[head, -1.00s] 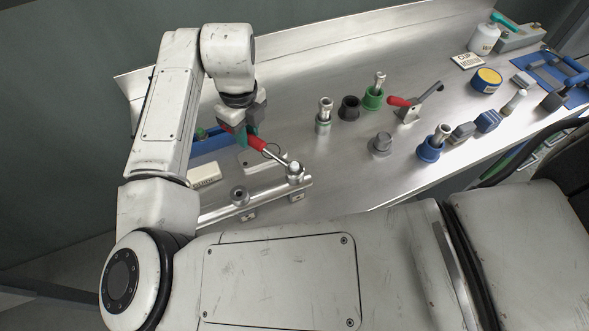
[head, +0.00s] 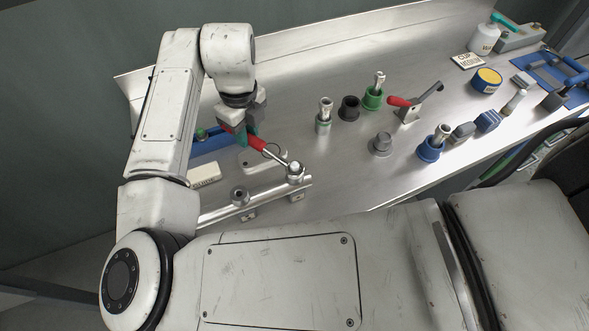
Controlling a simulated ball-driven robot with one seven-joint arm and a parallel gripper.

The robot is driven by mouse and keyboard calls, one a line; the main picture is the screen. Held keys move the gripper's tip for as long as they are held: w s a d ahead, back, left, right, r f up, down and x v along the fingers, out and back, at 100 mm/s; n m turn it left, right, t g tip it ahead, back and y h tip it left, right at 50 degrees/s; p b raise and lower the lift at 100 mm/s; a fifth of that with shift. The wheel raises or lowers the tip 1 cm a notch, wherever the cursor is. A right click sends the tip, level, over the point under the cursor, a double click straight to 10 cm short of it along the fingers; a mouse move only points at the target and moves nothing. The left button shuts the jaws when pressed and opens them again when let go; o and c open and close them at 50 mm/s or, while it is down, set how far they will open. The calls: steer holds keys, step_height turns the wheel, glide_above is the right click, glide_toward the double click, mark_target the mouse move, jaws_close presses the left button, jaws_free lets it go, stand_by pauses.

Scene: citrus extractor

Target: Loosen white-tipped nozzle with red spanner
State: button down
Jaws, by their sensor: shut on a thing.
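My gripper (head: 246,134) is shut on the red-handled spanner (head: 264,146) in the head view. The spanner's metal shaft points down and right, and its end meets the white-tipped nozzle (head: 295,168). This nozzle stands upright at the right end of the metal pipe (head: 266,195). I cannot tell exactly how the spanner's jaw sits around the nozzle. My gripper's fingers are partly hidden by the wrist.
A second fitting (head: 240,195) stands on the pipe to the left. Nozzles stand in a green cup (head: 372,97) and a blue cup (head: 428,151).

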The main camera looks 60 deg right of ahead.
steer(key=shift+d, duration=0.2)
stand_by(0.6)
steer(key=shift+r+p, duration=0.8)
steer(key=shift+r, duration=0.4)
stand_by(1.9)
steer(key=shift+r, duration=0.35)
steer(key=shift+r+p, duration=1)
steer(key=shift+r, duration=0.1)
step_height(320, 180, up, 4)
steer(key=shift+f+p, duration=0.1)
steer(key=shift+p, duration=1.05)
steer(key=shift+w, duration=0.1)
steer(key=shift+w+d+r, duration=0.1)
steer(key=shift+w+r, duration=0.4)
steer(key=shift+w, duration=0.3)
steer(key=shift+w+d+r, duration=0.1)
steer(key=shift+w+r, duration=0.4)
steer(key=shift+w, duration=0.35)
steer(key=shift+w+r, duration=0.5)
steer(key=shift+w, duration=0.3)
